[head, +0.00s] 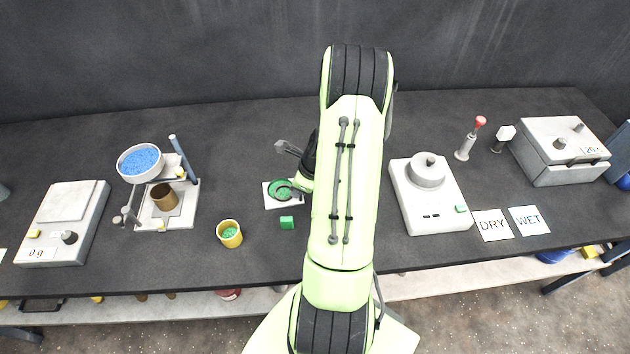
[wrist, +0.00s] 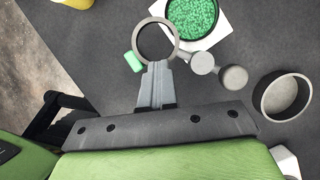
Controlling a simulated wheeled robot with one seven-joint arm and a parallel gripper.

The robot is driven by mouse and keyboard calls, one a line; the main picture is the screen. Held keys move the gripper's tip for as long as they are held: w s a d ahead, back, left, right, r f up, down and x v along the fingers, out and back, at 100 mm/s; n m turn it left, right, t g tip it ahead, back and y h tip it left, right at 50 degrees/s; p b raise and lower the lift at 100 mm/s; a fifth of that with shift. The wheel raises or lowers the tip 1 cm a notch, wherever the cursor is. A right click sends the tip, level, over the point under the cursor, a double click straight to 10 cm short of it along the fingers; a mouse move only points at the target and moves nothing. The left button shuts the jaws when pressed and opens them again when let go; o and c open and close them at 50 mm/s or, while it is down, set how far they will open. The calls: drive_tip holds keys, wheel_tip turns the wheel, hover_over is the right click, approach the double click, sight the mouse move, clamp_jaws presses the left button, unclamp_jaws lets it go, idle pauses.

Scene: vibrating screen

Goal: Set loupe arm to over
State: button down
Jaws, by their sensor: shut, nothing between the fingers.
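The loupe shows in the wrist view as a grey ring (wrist: 177,46) with a short arm running to round grey knobs (wrist: 203,63) on its right. The ring lies beside the green-filled dish (wrist: 190,18), to its lower left, not over the beads. My gripper (wrist: 156,68) is shut and empty, its fingertips at the ring's lower edge. I cannot tell whether they touch it. In the head view the dish (head: 280,188) sits on a white base just left of my arm, which hides much of the loupe.
A green block (wrist: 133,61) lies left of the ring. A grey cup (wrist: 263,100) stands at the right of the wrist view. In the head view, a yellow cup (head: 230,240) and a sieve stand (head: 183,217) are left; a white device (head: 437,220) is right.

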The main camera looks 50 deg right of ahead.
drive_tip(key=shift+w+a, duration=0.45)
drive_tip(key=shift+w, duration=0.4)
idle(2.0)
idle(0.4)
